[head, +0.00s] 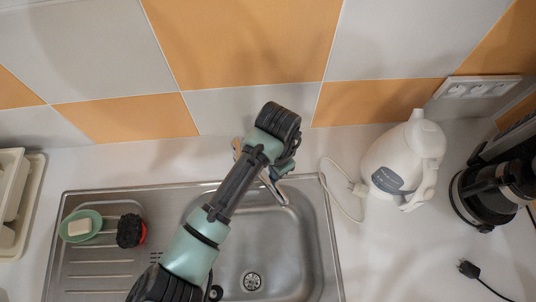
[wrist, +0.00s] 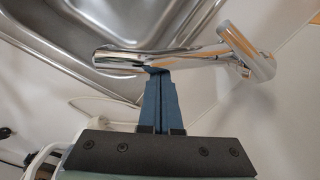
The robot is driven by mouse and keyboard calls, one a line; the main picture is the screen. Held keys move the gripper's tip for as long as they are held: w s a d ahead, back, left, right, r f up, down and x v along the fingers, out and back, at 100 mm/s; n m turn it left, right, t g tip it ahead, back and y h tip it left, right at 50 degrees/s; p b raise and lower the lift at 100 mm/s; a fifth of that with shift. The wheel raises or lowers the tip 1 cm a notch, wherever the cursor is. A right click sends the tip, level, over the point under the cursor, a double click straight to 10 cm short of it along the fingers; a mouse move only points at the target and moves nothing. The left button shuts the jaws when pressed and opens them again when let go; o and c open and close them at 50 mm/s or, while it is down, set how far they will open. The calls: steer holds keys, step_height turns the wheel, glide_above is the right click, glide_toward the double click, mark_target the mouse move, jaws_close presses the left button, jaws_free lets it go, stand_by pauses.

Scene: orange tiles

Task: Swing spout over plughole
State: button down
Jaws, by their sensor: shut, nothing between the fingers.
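The chrome tap's spout (wrist: 120,58) lies across the middle of the wrist view, its end at left and the tap's body (wrist: 250,52) at right. In the head view the spout (head: 273,188) shows in part beside my arm, over the back of the basin; the rest of the tap is mostly hidden. The plughole (head: 252,281) is in the basin floor, nearer the front than the spout. My gripper (wrist: 156,72) is shut and empty, its blue fingertips at the spout's lower edge in the wrist view; I cannot tell whether they touch.
The steel sink (head: 318,230) has a drainboard at left with a green soap dish (head: 76,236) and a dark scrubber (head: 129,231). A white kettle (head: 402,160) with a cable and a black appliance (head: 490,195) stand at right. The tiled wall (head: 240,40) is close behind the tap.

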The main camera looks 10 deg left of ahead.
steer(key=shift+s+a+p, duration=0.95)
steer(key=shift+s+a, duration=1.15)
steer(key=shift+s, duration=0.65)
step_height(320, 180, up, 9)
steer(key=d+p, duration=0.1)
steer(key=p, duration=0.7)
steer(key=shift+w+d, duration=0.25)
steer(key=shift+w, duration=0.05)
